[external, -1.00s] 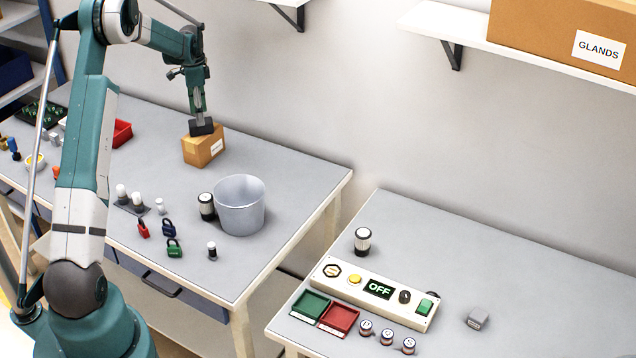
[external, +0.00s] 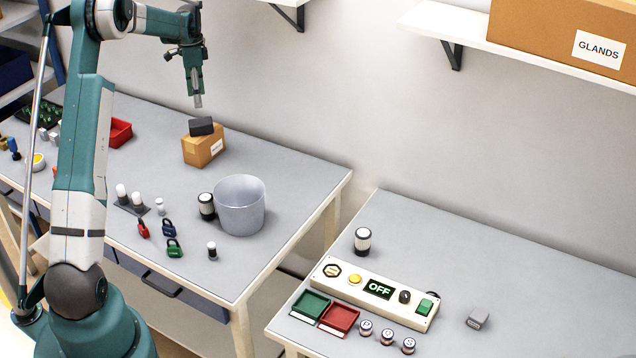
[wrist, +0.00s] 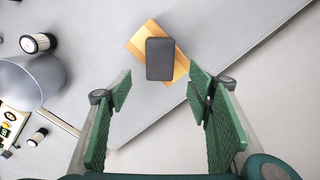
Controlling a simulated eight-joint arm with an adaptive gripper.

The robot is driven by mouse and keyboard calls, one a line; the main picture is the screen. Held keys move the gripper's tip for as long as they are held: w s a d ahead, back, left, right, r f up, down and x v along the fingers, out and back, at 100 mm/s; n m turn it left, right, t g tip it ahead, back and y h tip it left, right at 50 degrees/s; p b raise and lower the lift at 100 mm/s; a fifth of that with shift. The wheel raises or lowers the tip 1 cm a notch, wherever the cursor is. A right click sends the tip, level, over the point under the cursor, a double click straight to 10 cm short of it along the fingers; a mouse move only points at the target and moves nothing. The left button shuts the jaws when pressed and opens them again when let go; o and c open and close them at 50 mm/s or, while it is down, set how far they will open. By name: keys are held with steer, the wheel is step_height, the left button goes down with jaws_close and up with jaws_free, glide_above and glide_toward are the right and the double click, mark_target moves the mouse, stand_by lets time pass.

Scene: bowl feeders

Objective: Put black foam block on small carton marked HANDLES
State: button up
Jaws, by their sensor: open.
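The black foam block (external: 201,126) lies on top of the small carton (external: 204,150), a brown box with a white label too small to read here. In the wrist view the block (wrist: 160,59) lies on the carton (wrist: 181,67), turned at an angle to it, with carton corners showing on both sides. My gripper (external: 198,102) is above the block with a clear gap between them. In the wrist view my gripper (wrist: 160,90) has its green fingers wide apart with nothing between them.
A grey bucket (external: 240,206) and a black-and-white cylinder (external: 206,207) stand in front of the carton. A red bin (external: 121,133) is to its left. Several padlocks and small parts lie nearer. The wall is behind; a shelf holds a GLANDS box (external: 560,35).

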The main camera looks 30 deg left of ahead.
steer(key=shift+d+r, duration=0.1)
stand_by(0.5)
steer(key=s+d+r+n+t, duration=0.2)
steer(key=s+d+r, duration=0.8)
steer(key=d, duration=0.3)
steer(key=s+d+r+n+t, duration=0.1)
steer(key=s+d+r+n, duration=0.1)
steer(key=s+d+r, duration=0.85)
steer(key=s+d+r+n+t, duration=0.2)
steer(key=s+d, duration=1)
steer(key=s, duration=0.1)
steer(key=s+d+f+n+t, duration=0.1)
steer(key=s+d+f, duration=0.2)
steer(key=s, duration=0.4)
steer(key=s+d+f+n+t, duration=0.1)
steer(key=s+d+f+n, duration=0.1)
steer(key=s, duration=0.6)
steer(key=shift+d+f, duration=0.7)
steer(key=shift+f, duration=0.25)
